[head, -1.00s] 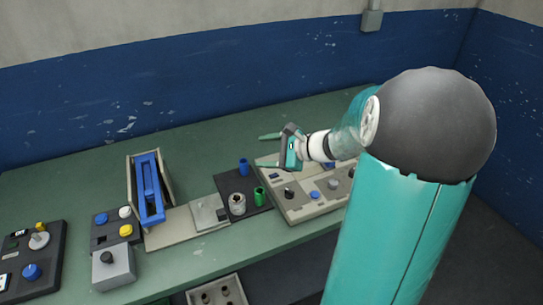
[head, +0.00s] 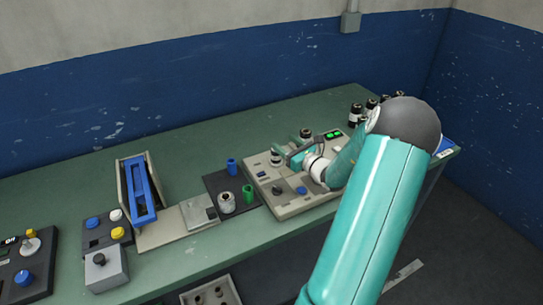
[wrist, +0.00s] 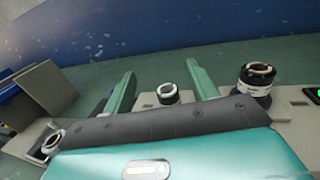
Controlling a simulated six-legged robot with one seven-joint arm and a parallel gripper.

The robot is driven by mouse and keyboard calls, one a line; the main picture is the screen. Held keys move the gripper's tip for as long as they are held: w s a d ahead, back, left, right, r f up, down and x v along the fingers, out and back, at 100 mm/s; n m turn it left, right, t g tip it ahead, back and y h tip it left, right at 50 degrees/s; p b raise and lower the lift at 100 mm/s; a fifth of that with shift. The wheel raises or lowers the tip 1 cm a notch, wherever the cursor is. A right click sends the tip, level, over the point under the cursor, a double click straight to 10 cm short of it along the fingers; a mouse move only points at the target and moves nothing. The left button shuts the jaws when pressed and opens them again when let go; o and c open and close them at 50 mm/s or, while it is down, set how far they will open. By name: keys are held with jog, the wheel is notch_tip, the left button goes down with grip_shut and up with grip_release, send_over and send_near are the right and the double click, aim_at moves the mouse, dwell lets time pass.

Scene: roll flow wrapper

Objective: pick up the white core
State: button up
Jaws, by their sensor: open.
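The white core (head: 227,203) looks like a short pale cylinder with a dark opening. It stands upright on the black mat (head: 218,182), beside a blue core (head: 231,166) and a green core (head: 249,193). My gripper (head: 286,146) is open, over the beige machine panel to the right of the mat, apart from the white core. In the wrist view my gripper's fingers (wrist: 160,70) are spread. A dark post with a pale ring top (wrist: 168,93) shows between them; I cannot tell that they touch it.
The beige panel (head: 311,207) carries knobs, a blue button and a green-lit display (head: 333,135). A taller black-and-white cylinder (wrist: 257,80) stands right of my fingers. Several dark rolls (head: 371,104) stand at the back right. A blue channel (head: 140,190) is left of the mat. The back table is clear.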

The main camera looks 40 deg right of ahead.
aim_at(276, 155)
jog(key=f, duration=0.4)
jog(key=w+f, duration=0.1)
jog(key=f, duration=0.1)
jog(key=shift+f, duration=0.25)
jog(key=w, duration=0.6)
jog(key=shift+w+d+r, duration=0.1)
jog(key=shift+w+d, duration=0.25)
jog(key=shift+d, duration=0.05)
jog(key=c, duration=1.1)
jog(key=shift+o, duration=0.2)
jog(key=shift+r, duration=0.15)
